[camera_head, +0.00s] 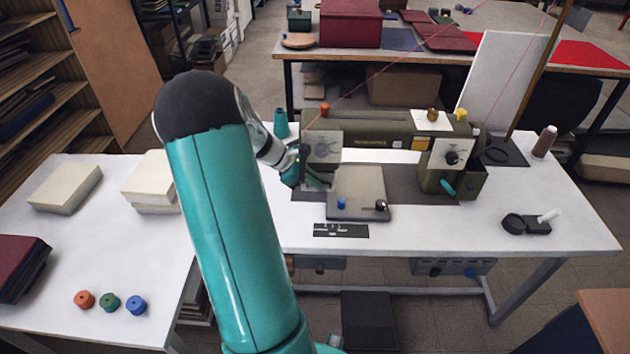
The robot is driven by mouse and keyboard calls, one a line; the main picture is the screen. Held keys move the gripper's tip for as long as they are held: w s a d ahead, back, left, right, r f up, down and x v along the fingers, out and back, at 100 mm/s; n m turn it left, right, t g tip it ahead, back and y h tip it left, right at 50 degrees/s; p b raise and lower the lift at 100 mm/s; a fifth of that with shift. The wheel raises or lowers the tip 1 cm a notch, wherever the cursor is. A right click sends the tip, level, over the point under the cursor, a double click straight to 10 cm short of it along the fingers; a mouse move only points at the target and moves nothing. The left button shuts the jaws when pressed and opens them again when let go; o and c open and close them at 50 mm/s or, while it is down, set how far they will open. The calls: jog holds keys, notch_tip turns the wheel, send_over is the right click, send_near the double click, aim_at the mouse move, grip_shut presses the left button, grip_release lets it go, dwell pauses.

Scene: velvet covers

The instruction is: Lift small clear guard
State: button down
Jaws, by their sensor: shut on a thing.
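My gripper (318,180) is at the needle end of an olive-green sewing machine (385,130) on the white table. It is small in the picture, and my teal arm covers the area to its left. The fingers reach in beside the machine's head, above the grey bed plate (358,183). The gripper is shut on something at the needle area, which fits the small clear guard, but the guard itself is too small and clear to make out. I cannot tell whether it is raised.
A blue knob (341,204) and a dark knob (381,205) stand on the bed plate. A black ruled plate (341,230) lies in front. Coloured spools (109,302) lie on the left table.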

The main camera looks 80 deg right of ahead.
jog(key=c, duration=1.5)
grip_release()
jog(key=v, duration=1.3)
jog(key=shift+w+a+r, duration=0.15)
jog(key=shift+w, duration=0.1)
